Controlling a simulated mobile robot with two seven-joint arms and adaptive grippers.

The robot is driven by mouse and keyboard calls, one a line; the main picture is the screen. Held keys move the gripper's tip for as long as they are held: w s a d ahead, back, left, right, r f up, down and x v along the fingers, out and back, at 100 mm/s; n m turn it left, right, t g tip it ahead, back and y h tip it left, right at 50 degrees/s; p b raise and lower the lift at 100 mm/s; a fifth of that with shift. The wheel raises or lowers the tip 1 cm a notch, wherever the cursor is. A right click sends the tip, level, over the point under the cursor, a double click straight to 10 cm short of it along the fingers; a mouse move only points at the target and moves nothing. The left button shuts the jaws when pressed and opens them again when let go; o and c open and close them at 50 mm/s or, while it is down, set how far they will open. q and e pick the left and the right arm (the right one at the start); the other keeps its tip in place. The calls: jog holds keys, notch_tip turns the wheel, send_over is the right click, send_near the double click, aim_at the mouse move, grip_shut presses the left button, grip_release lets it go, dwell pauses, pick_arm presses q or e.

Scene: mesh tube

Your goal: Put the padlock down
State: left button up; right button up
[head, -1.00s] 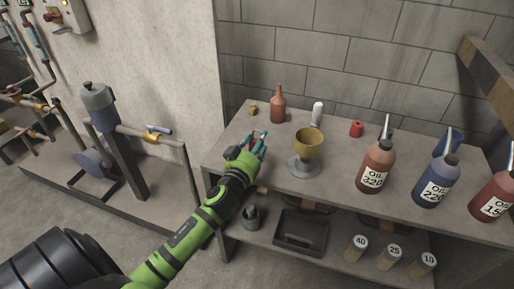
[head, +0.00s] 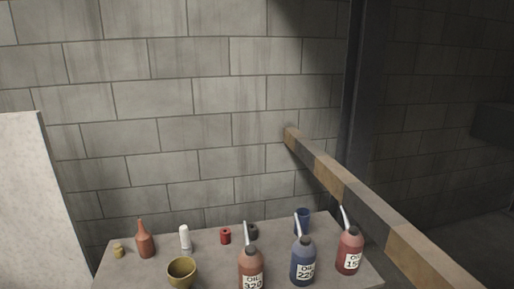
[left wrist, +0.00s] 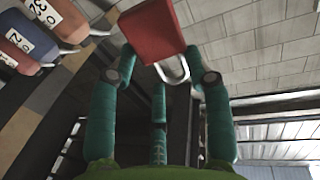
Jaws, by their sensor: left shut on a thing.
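The padlock (left wrist: 155,30) has a red body and a light metal shackle. It shows at the top middle of the left wrist view, with the shackle hanging towards my palm. My left gripper (left wrist: 163,76) has teal fingers and is shut on the padlock, with fingertips at both sides of it. Neither gripper nor the padlock shows in the head view. The grey bench top (head: 210,272) is at the bottom of the head view, and its front part is cut off.
Oil bottles (head: 303,262) stand at the bench's right side, near a striped beam (head: 345,185). A yellow funnel or cup (head: 181,271), a brown bottle (head: 145,241), a white tube (head: 185,238) and a red cylinder (head: 225,236) stand at the left and middle. A block wall (head: 190,110) rises behind.

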pick_arm(q)
jog(key=s+d+r+p, duration=0.1)
jog(key=s+d+r, duration=0.2)
jog(key=s+r, duration=0.15)
jog(key=w+a+f+n+y+b, duration=0.1)
jog(key=w+a+f+b, duration=0.2)
jog(key=w+a, duration=0.4)
jog(key=w+a+f+n+y+b, duration=0.1)
jog(key=w+a+f+b, duration=0.3)
jog(key=w+a, duration=0.4)
jog(key=shift+w+a+y+b, duration=0.2)
jog(key=shift+w+y+b, duration=0.1)
jog(key=shift+w+y, duration=0.3)
pick_arm(e)
jog(key=f, duration=0.5)
jog(key=shift+s+d+f, duration=0.2)
jog(key=shift+f, duration=0.05)
pick_arm(q)
jog(key=shift+w, duration=0.1)
